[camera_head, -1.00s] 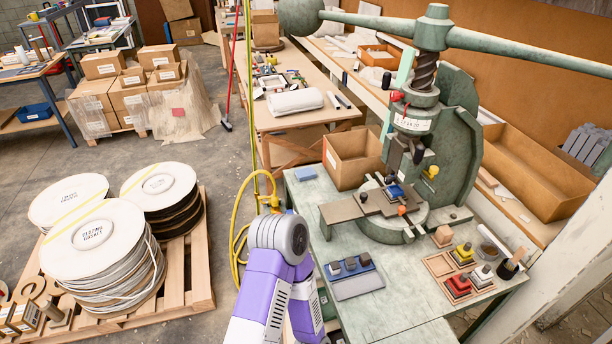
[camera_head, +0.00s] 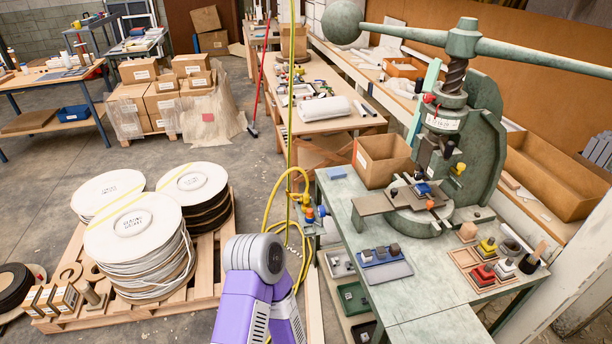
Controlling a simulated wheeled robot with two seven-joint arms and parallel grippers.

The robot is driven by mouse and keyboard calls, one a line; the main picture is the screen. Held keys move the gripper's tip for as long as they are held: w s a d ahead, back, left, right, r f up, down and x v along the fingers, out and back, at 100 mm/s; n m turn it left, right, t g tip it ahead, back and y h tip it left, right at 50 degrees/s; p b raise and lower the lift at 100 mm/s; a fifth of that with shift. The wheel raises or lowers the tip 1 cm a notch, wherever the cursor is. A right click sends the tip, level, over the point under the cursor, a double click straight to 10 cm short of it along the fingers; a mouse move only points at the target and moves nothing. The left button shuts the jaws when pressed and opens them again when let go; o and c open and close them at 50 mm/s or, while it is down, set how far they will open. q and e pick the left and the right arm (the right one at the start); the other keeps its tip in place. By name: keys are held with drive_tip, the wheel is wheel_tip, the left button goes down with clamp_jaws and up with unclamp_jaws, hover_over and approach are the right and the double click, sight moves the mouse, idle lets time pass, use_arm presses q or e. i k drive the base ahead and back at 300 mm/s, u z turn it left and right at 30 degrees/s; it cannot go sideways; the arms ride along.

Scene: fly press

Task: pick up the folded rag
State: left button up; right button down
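I cannot make out the folded rag for certain. A small flat blue-grey item (camera_head: 337,173) lies at the left back corner of the green press table (camera_head: 425,309), but I cannot tell whether it is cloth. A white rolled or folded bundle (camera_head: 325,108) lies on the wooden bench behind; its material is also unclear. A purple and grey arm of mine rises at the bottom middle, left of the press table. Neither gripper shows, so what they hold is hidden.
The green fly press (camera_head: 486,150) stands on the table, its long bar reaching across the top. An open cardboard box (camera_head: 382,160) is beside it. A pallet of reels (camera_head: 210,294) stands left. A yellow hose (camera_head: 270,205) hangs by the table. Floor between pallet and boxes is clear.

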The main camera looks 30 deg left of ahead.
sight(335, 173)
drive_tip(key=u, duration=2.1)
drive_tip(key=i, duration=2.6)
drive_tip(key=z, duration=3.55)
